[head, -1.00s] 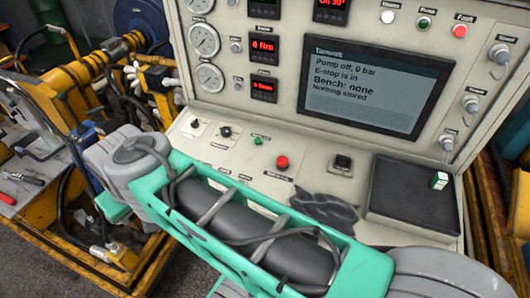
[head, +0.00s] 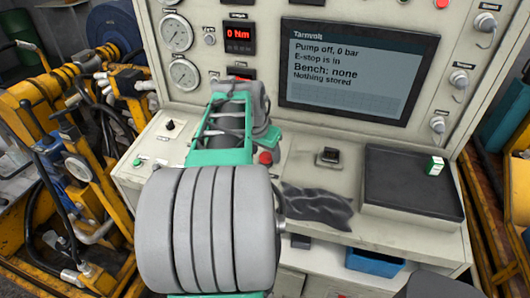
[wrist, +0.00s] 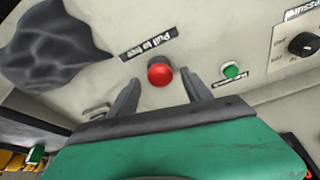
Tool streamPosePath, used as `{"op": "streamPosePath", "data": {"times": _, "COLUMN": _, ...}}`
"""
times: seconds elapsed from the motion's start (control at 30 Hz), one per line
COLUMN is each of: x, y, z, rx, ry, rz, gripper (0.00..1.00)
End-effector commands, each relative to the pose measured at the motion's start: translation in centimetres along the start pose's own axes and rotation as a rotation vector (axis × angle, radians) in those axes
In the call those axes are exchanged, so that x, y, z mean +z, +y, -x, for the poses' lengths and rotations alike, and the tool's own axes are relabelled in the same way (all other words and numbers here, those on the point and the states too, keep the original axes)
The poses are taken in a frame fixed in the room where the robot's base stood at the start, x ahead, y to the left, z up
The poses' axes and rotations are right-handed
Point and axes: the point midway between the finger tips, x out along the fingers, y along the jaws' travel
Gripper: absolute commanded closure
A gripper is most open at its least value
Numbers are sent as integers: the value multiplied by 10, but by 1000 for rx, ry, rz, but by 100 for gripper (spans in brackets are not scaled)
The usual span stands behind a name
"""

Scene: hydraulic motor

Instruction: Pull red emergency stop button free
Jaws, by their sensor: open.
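The red emergency stop button (wrist: 160,75) sits on the beige console panel beside a dark label reading "Pull to free". In the head view the red button (head: 265,157) shows just right of my arm. In the wrist view my gripper (wrist: 158,90) is open, with one dark finger on each side of the button and visible gaps between. I cannot tell how far the fingertips are from the panel. In the head view my arm hides the fingers. The screen (head: 358,72) reads "Pump off, 0 bar" and "E-stop is in".
A small green button (wrist: 231,71) is close to one finger, with a black knob (wrist: 306,44) beyond it. A dark crumpled cloth (head: 318,205) lies on the console. A black tray (head: 414,182) bears a small green-and-white box (head: 435,166). Yellow machinery stands at the left.

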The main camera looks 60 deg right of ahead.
Motion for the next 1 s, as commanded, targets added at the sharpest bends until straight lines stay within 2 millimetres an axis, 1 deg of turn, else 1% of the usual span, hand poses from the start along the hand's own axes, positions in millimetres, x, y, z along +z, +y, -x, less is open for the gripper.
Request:
{"op": "streamPosePath", "data": {"times": 0.1, "x": 0, "y": 0, "z": -8, "rx": 0, "ry": 0, "rz": -1, "gripper": 43}}
{"op": "streamPosePath", "data": {"times": 0.33, "x": 0, "y": 0, "z": -9, "rx": -1, "ry": 1, "rz": 0, "gripper": 44}}
{"op": "streamPosePath", "data": {"times": 1.0, "x": 0, "y": 0, "z": -9, "rx": -1, "ry": 1, "rz": 1, "gripper": 98}}
